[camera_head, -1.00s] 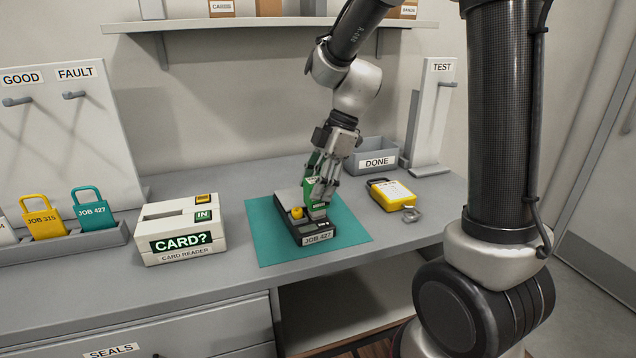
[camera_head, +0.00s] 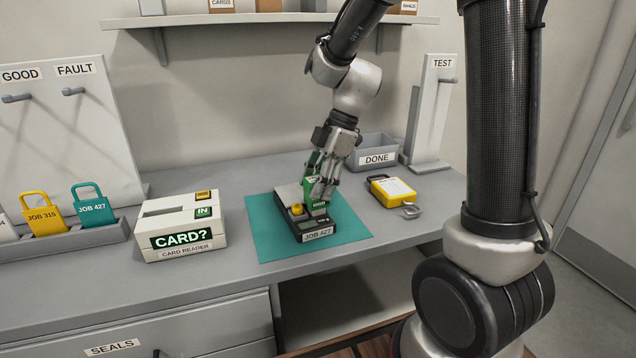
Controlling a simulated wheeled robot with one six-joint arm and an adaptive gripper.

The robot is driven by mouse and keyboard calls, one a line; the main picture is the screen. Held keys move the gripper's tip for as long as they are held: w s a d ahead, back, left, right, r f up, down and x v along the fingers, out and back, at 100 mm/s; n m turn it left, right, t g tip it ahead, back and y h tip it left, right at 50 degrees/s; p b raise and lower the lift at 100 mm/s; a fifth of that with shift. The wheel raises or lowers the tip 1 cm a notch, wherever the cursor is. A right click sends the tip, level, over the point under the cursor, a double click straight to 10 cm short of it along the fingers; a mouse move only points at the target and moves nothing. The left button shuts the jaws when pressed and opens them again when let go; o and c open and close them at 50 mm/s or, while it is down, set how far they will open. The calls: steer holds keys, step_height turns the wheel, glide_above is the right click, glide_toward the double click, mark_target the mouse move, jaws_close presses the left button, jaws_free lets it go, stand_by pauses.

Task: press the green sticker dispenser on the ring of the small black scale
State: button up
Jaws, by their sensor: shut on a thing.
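The small black scale (camera_head: 319,229), labelled JOB 427, sits on a teal mat (camera_head: 262,240) in the middle of the table. A yellow knob-like piece (camera_head: 297,209) is on its left side. The green sticker dispenser (camera_head: 313,163) is upright between the fingers of my gripper (camera_head: 323,193), which is shut on it. Its lower end is down at the right side of the scale's top. The fingers cover much of the dispenser and the ring, so I cannot tell whether they touch.
A white card reader (camera_head: 180,227) showing CARD? stands to the left. A yellow padlock-shaped device (camera_head: 391,191) lies to the right. A grey DONE bin (camera_head: 374,153) and a TEST stand (camera_head: 432,115) are behind. A rack with tags (camera_head: 65,236) is at far left.

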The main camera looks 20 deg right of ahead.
stand_by(0.3)
steer(key=shift+r, duration=3.45)
